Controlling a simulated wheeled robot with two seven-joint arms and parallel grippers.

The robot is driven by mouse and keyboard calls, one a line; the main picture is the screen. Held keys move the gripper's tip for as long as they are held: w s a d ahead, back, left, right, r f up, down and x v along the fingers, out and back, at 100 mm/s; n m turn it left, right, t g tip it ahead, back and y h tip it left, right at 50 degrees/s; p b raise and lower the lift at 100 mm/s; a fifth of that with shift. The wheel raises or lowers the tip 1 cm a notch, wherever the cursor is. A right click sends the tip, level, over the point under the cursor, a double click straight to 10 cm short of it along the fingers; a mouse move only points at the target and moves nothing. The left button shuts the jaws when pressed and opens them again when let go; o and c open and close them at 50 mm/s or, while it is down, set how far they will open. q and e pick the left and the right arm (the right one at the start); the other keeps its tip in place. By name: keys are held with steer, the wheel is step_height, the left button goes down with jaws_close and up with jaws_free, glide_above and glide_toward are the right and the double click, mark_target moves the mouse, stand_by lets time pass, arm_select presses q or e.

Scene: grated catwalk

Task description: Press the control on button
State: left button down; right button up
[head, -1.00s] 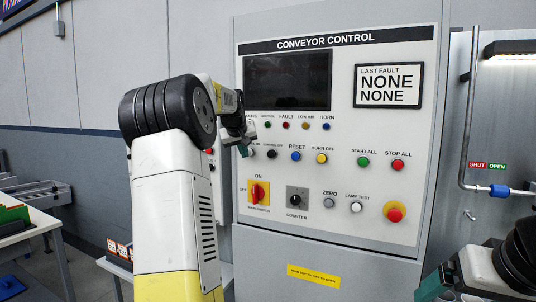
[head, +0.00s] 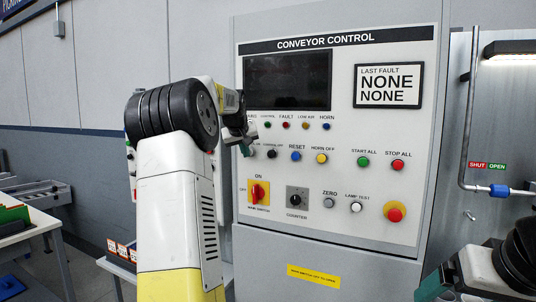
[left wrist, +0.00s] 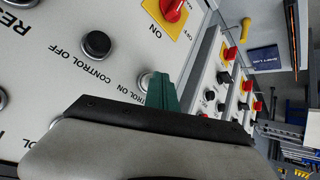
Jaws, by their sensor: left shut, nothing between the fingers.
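The control panel (head: 340,222) stands in front of me. The control on button (head: 251,153) is a pale round button at the left end of the middle row, partly hidden by my left gripper in the head view. In the left wrist view the button (left wrist: 146,79) shows beside the green fingertips, with its CONTROL ON label partly covered. My left gripper (head: 244,150) is shut and empty, its tips at the button; it also shows in the left wrist view (left wrist: 161,78). I cannot tell whether they touch. My right gripper (head: 432,287) is low at the right, mostly cut off.
The black control off button (head: 271,154) sits just right of it, then the blue reset button (head: 296,156). The red main switch (head: 258,192) is below. A pipe (head: 467,110) runs right of the cabinet. A table (head: 35,228) stands at the left.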

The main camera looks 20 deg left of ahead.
arm_select(q)
steer(key=shift+w, duration=0.35)
steer(key=shift+s, duration=0.2)
stand_by(0.4)
steer(key=shift+s, duration=1.05)
steer(key=shift+s, duration=0.1)
steer(key=s, duration=0.4)
steer(key=shift+s+a, duration=0.25)
steer(key=shift+s, duration=0.15)
